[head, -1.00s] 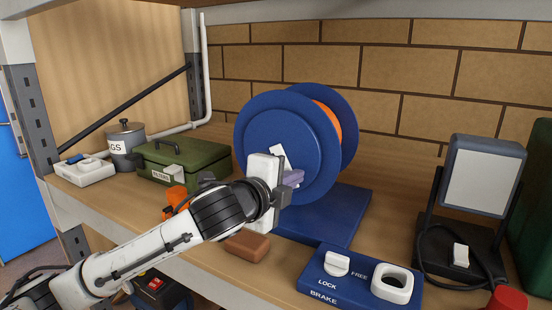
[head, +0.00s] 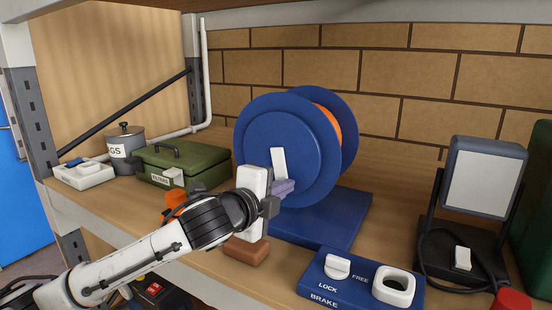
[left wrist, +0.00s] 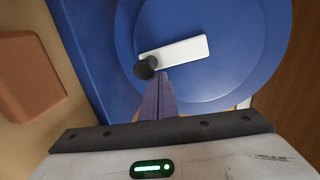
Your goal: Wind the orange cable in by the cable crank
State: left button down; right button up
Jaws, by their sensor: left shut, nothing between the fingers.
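The blue cable reel (head: 270,125) stands on its blue base (head: 345,215), with a strip of orange cable (head: 329,120) between its flanges. The white crank arm (head: 279,162) lies on the reel's near face. In the left wrist view the crank (left wrist: 180,55) runs from the reel's middle to a black knob (left wrist: 146,67) at its left end. My left gripper (head: 287,187) is shut and empty, its purple fingertips just beside the knob. I cannot tell whether they touch it. The knob is hidden in the head view. My right gripper is not in view.
A blue brake panel (head: 345,292) marked LOCK and FREE has a white knob (head: 337,265) and a white ring (head: 393,285). A brown block (head: 247,250) lies below my gripper. A green box (head: 185,165) stands left, a lamp (head: 482,180) right.

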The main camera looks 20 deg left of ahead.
pick_arm(q)
jog(key=shift+a+f, duration=0.4)
jog(key=shift+a, duration=0.2)
jog(key=shift+w+a+f, duration=0.1)
jog(key=shift+a+f, duration=0.15)
jog(key=shift+a, duration=0.8)
jog(key=shift+a, duration=0.1)
jog(key=shift+w+a+p, duration=0.1)
jog(key=shift+a+p, duration=0.3)
jog(key=shift+a, duration=0.6)
